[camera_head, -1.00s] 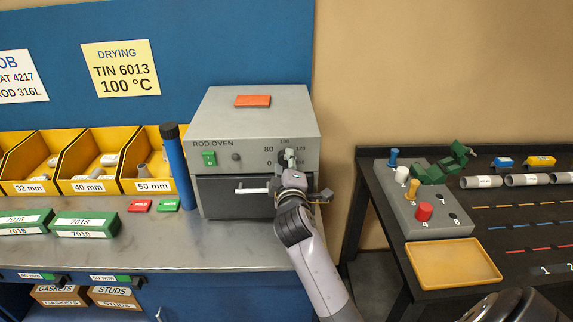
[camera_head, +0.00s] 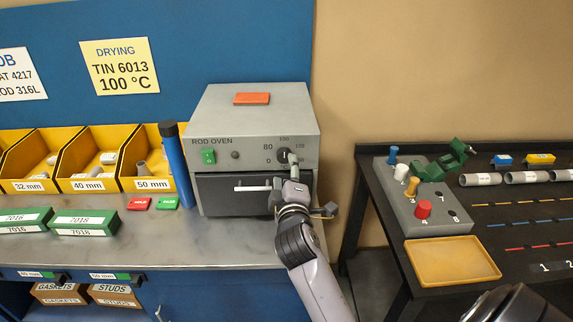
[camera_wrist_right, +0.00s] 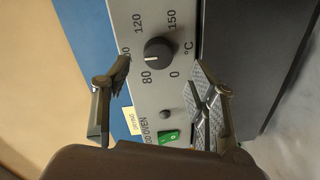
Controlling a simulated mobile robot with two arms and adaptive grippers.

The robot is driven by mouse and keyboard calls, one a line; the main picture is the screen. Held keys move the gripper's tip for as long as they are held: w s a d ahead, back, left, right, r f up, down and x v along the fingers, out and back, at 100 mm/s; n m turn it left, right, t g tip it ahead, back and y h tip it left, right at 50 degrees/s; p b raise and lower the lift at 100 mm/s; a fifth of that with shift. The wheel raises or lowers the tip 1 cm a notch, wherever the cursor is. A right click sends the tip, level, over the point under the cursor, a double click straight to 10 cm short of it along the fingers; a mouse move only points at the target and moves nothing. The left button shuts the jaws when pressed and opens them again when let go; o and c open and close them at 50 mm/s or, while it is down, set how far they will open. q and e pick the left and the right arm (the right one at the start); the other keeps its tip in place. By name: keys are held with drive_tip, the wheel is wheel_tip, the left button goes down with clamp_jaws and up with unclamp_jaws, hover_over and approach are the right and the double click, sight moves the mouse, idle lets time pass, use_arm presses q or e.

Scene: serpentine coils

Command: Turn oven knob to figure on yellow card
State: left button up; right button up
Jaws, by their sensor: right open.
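The yellow card (camera_head: 120,67) on the blue wall panel reads "DRYING TIN 6013 100 °C". The grey rod oven (camera_head: 210,150) stands on the metal bench. Its round dark knob (camera_head: 282,156) is partly hidden by my right gripper in the head view. In the right wrist view the knob (camera_wrist_right: 160,53) shows clear, its white mark pointing between 80 and 100. My right gripper (camera_head: 293,168) is at the oven front, just beside and below the knob. In the right wrist view its open fingers (camera_wrist_right: 163,80) stand apart, with the knob ahead between them, not clamped. My left gripper is not in view.
A white door handle (camera_head: 252,189) sticks out below the knob. A green switch (camera_head: 208,157) is left of it. An orange block (camera_head: 252,99) lies on the oven. A blue tube (camera_head: 174,165) stands at its left. A black table (camera_head: 375,215) is on the right.

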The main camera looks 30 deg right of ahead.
drive_tip(key=v, duration=0.6)
drive_tip(key=shift+s+a, duration=0.2)
drive_tip(key=shift+s, duration=0.15)
